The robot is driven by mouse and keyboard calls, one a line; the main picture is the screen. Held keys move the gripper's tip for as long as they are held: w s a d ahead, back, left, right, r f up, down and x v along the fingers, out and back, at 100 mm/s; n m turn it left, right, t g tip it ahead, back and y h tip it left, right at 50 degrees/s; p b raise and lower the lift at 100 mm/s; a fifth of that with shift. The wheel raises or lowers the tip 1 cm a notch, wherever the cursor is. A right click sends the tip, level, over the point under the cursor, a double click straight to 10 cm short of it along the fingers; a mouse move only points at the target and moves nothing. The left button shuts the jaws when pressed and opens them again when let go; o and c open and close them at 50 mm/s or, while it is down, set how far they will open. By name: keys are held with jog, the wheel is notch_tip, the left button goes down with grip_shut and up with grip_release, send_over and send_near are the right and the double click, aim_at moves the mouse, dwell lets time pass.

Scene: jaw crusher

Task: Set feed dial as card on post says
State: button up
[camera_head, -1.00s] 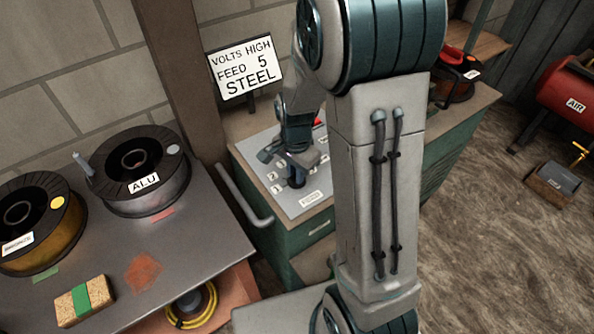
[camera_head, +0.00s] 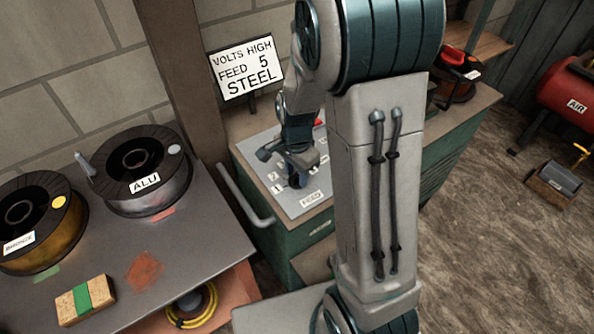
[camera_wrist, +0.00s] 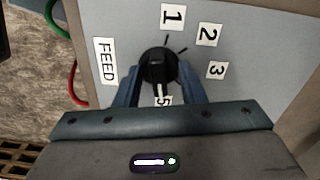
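The card (camera_head: 245,68) on its post reads "VOLTS HIGH, FEED 5, STEEL" in the head view. The feed dial is a round black knob (camera_wrist: 158,67) on a grey panel (camera_head: 276,190), with the labels 1, 2, 3 and 5 around it in the wrist view. A white mark on the knob's lower side lines up with the 5 label (camera_wrist: 162,101), which is partly covered by my gripper. The blue fingers of my gripper (camera_wrist: 158,74) lie on both sides of the knob and look closed on it. In the head view my arm hides most of the dial.
A handle bar (camera_head: 243,195) runs along the green cabinet's near side. A red AIR tank (camera_head: 572,98) stands at the right. The floor there is mostly clear.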

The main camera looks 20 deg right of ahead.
aim_at(296, 175)
notch_tip(296, 175, up, 14)
jog(key=p, duration=0.1)
dwell(0.5)
jog(key=s+r+n+t+p, duration=0.2)
jog(key=s+r+n, duration=0.3)
jog(key=s+n, duration=0.7)
jog(key=shift+s+d+r+t+p, duration=0.2)
jog(key=shift+s+t+p, duration=0.2)
jog(key=shift+s, duration=0.45)
